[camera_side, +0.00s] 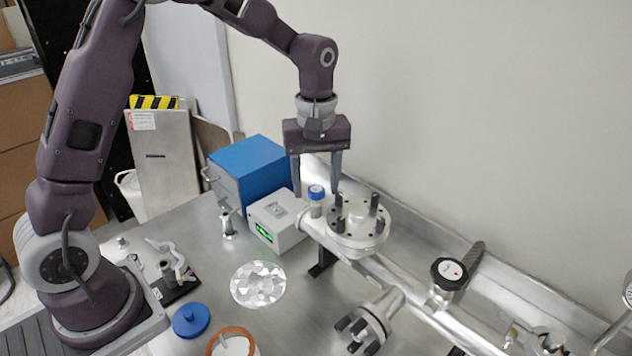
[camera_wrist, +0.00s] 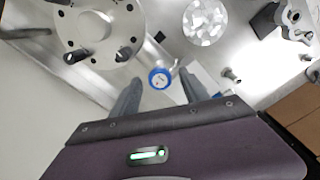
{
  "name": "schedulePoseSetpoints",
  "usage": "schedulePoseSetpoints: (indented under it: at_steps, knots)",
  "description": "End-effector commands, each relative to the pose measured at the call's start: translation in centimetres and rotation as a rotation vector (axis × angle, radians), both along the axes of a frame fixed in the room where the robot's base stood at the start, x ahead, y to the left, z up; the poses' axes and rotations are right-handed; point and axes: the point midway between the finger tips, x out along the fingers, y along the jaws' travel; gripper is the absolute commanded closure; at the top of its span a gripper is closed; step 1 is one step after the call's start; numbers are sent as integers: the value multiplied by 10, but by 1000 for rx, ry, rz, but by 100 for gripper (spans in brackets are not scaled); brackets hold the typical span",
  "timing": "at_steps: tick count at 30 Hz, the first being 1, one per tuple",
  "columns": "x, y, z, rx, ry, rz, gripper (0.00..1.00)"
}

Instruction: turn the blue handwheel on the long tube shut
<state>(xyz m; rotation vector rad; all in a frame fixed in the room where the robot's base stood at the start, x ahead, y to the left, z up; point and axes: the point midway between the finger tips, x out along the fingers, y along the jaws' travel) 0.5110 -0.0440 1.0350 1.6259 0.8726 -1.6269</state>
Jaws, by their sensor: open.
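The blue handwheel (camera_side: 316,191) is a small round knob with a pale centre, on a short upright stub at the left end of the long silver tube (camera_side: 345,258). My gripper (camera_side: 317,193) points down with two fingers spread apart, one on each side of the handwheel in the picture. In the wrist view the handwheel (camera_wrist: 160,78) shows between the two fingertips (camera_wrist: 159,82), with a gap on both sides. I cannot tell whether the fingertips are level with it or still above it. My gripper is open and empty.
A bolted flange (camera_side: 358,226) with upright studs stands close to the right finger. A grey box with a green display (camera_side: 276,222) and a blue box (camera_side: 250,170) stand left. A black knob (camera_side: 449,273) is farther along the tube. The wall is behind.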

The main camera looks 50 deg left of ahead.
Motion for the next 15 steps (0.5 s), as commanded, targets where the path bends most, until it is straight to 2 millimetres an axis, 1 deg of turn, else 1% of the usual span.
schedulePoseSetpoints:
  at_steps: [7, 9, 11, 12, 14, 15]
  knots:
    - [0, 0, -2, 0, -1, -1, 47]
    - [0, 0, -2, 0, -1, -1, 61]
    - [0, 0, -2, 0, -1, -1, 73]
    - [0, 0, -2, 0, -1, -1, 80]
    - [0, 0, -2, 0, -1, -2, 92]
    - [0, 0, -2, 0, -1, -2, 100]
